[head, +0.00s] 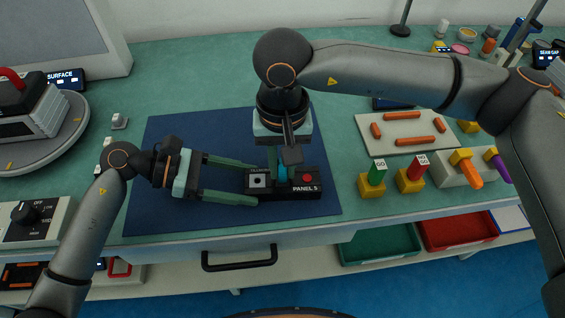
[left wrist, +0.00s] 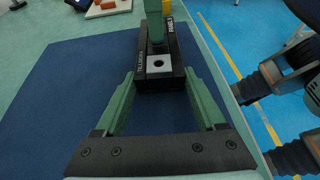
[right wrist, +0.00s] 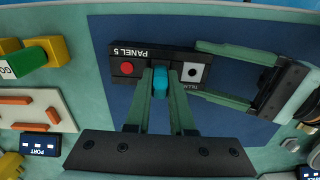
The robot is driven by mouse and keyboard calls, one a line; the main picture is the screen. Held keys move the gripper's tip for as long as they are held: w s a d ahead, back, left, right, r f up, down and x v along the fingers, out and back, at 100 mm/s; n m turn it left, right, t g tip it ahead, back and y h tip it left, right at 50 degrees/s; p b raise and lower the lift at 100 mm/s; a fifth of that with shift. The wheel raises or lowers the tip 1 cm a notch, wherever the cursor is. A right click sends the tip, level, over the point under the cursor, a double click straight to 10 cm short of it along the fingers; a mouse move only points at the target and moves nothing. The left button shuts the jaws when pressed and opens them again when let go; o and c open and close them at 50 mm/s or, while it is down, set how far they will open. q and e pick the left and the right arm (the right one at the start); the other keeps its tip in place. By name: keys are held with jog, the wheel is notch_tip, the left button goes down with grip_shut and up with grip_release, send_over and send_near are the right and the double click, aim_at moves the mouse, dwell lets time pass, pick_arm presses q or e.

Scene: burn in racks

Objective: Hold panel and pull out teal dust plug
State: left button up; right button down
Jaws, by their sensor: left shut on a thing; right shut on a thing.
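The black panel (head: 262,193), marked PANEL 5, lies on the blue mat (head: 160,215). It has a silver plate with a dark hole (right wrist: 193,73) at one end and a red button (right wrist: 127,68) at the other. My left gripper (head: 250,181) is shut on the panel, its green fingers along the two long sides; the left wrist view shows this too (left wrist: 155,80). The teal dust plug (right wrist: 160,82) stands in the middle of the panel. My right gripper (right wrist: 160,75) is above the panel and shut on the plug from both sides. Whether the plug is fully seated is hidden.
Green and red gauges in yellow blocks (head: 372,185) stand right of the mat, near a tray with orange sticks (head: 372,128). A round turntable (head: 70,130) is at the left. A drawer handle (head: 240,262) and green and red bins (head: 380,245) are below the front edge.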

jog(key=shift+r, duration=0.85)
dwell(1.1)
jog(key=shift+r, duration=0.9)
pick_arm(q)
jog(key=o, duration=1.6)
jog(key=shift+c, duration=0.2)
jog(key=shift+a, duration=0.1)
jog(key=v, duration=1.1)
jog(key=shift+a+r, duration=0.25)
jog(key=shift+a, duration=0.1)
